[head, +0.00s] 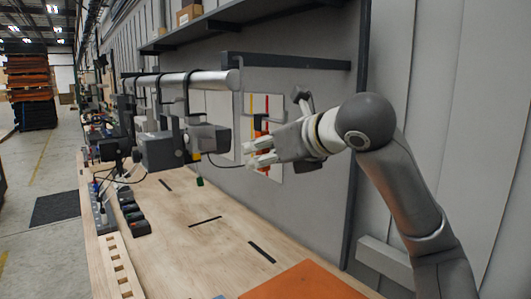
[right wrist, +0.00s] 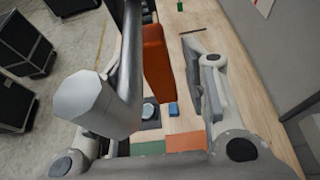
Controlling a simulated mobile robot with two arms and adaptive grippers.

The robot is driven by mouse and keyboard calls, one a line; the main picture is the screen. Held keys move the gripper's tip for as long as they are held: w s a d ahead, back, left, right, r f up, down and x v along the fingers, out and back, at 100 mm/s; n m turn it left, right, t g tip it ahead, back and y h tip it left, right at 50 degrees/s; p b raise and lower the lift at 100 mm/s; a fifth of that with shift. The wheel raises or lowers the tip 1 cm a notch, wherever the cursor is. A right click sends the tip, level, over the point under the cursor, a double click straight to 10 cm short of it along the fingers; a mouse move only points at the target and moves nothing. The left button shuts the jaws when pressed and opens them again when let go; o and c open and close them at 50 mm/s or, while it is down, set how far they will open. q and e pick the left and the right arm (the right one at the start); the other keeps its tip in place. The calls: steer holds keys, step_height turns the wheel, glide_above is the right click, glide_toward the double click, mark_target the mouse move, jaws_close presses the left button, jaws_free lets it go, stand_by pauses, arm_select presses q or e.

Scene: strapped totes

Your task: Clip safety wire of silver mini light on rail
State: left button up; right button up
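A silver rail (head: 205,78) runs along under the shelf, with its round end toward me. Several lights hang from it on clamps. My right gripper (head: 250,153) is to the right of the light and below the rail end. Its pale fingers stand apart in the right wrist view (right wrist: 155,60), and I see no wire between them. Whether the wire touches a finger is unclear. My left gripper is out of view.
A wooden workbench (head: 200,235) runs below, with an orange mat (head: 305,283) at its front and small dark items (head: 132,215) along its left edge. A dark shelf (head: 235,20) is above. Dark cases (right wrist: 20,40) stand on the floor.

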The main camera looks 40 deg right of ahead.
steer(key=v, duration=1.2)
stand_by(0.4)
